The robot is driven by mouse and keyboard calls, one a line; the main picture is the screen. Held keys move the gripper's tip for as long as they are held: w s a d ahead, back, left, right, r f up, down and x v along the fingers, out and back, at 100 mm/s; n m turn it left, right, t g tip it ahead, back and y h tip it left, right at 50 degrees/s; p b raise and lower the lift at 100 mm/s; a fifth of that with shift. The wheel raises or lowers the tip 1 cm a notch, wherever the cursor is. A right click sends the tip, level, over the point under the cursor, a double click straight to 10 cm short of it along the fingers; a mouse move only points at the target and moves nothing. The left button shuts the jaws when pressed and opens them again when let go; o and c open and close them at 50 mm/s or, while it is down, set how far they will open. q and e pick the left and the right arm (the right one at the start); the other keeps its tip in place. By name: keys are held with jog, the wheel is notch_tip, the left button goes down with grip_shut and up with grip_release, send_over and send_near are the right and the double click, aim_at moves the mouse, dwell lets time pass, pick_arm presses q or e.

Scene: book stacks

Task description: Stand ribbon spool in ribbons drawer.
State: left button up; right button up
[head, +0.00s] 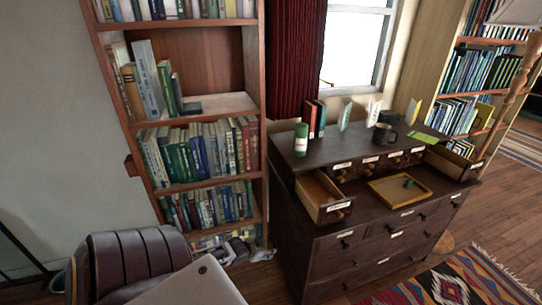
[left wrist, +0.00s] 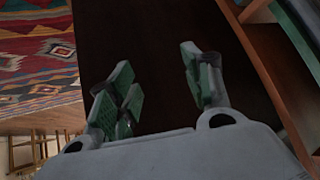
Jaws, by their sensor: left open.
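The dark chest (head: 312,245) has two small top drawers pulled out, a left one (head: 322,196) and a right one (head: 452,162). Their labels are too small to read, so I cannot tell which is the ribbons drawer. A small dark green object (head: 408,183), possibly the ribbon spool, lies in a shallow wooden tray (head: 385,196) between them. A green cylinder with a pale band (head: 300,140) stands on the chest top. My left gripper (left wrist: 160,92) is open, its green-padded fingers apart, with nothing clearly held. Its fingers are not distinct in the head view. My right gripper is not in view.
Upright books (head: 316,118), a dark mug (head: 382,133) and cards stand on the chest top. A tall bookcase (head: 262,100) is at left, with a striped chair (head: 130,262) before it. A patterned rug (head: 450,285) lies on the floor at right.

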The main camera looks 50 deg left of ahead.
pick_arm(q)
jog(key=s+d+f+g, duration=0.2)
jog(key=s+d+f, duration=0.4)
jog(key=f, duration=0.3)
jog(key=s+d+f+g, duration=0.1)
jog(key=s+d+f, duration=0.5)
jog(key=f, duration=0.3)
jog(key=s+d+f+g, duration=0.1)
jog(key=s+d+f, duration=0.1)
jog(key=d, duration=0.3)
jog(key=s+d+f+m+g+h, duration=0.1)
jog(key=s+d+f, duration=0.2)
jog(key=d, duration=0.1)
jog(key=s+d+f+m, duration=0.1)
jog(key=s+d+f, duration=0.1)
jog(key=d, duration=0.3)
jog(key=shift+s+d+f+g, duration=0.3)
jog(key=shift+d+f+g, duration=0.05)
jog(key=shift+f+g, duration=0.1)
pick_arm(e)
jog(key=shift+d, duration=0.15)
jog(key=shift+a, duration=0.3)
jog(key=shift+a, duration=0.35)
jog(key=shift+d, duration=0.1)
